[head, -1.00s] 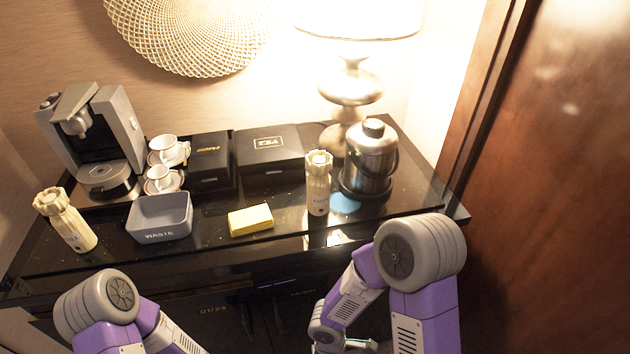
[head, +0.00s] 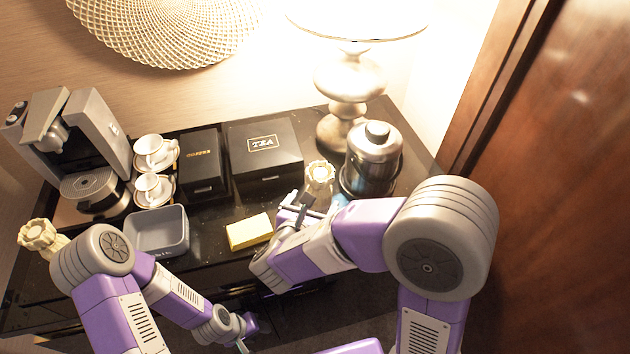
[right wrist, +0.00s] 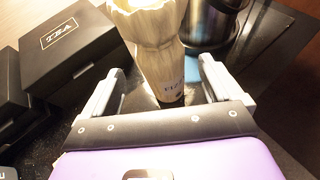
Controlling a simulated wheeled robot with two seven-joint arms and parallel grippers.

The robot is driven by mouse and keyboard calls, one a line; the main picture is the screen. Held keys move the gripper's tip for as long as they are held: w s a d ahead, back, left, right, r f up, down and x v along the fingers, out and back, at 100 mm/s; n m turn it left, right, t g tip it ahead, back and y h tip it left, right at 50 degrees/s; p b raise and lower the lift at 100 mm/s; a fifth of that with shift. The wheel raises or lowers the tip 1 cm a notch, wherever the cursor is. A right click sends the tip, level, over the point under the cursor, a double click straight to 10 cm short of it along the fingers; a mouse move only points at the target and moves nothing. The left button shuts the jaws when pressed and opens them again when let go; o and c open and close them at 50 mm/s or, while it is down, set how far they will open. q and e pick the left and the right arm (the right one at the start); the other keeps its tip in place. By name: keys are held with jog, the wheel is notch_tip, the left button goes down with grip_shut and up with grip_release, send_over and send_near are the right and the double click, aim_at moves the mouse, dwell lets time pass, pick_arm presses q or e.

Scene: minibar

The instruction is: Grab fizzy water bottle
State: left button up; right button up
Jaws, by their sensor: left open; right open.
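My right gripper (right wrist: 160,70) is open and empty, close in front of the bottle. In the head view the right gripper (head: 302,204) and arm hide the bottle's lower part. A similar cream bottle (head: 40,236) stands at the far left, partly behind my left arm. My left gripper (head: 243,339) is low at the counter's front, open.
A steel canister (head: 372,160) stands right behind the bottle, with a lamp (head: 348,85) behind. A wooden panel (head: 560,170) bounds the right.

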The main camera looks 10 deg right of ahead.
jog(key=shift+x, duration=1.25)
jog(key=x, duration=0.3)
jog(key=b+x, duration=0.1)
jog(key=shift+w+d+r, duration=0.2)
jog(key=shift+w+d, duration=0.05)
jog(key=shift+w, duration=0.05)
jog(key=shift+r, duration=0.1)
jog(key=c, duration=1.3)
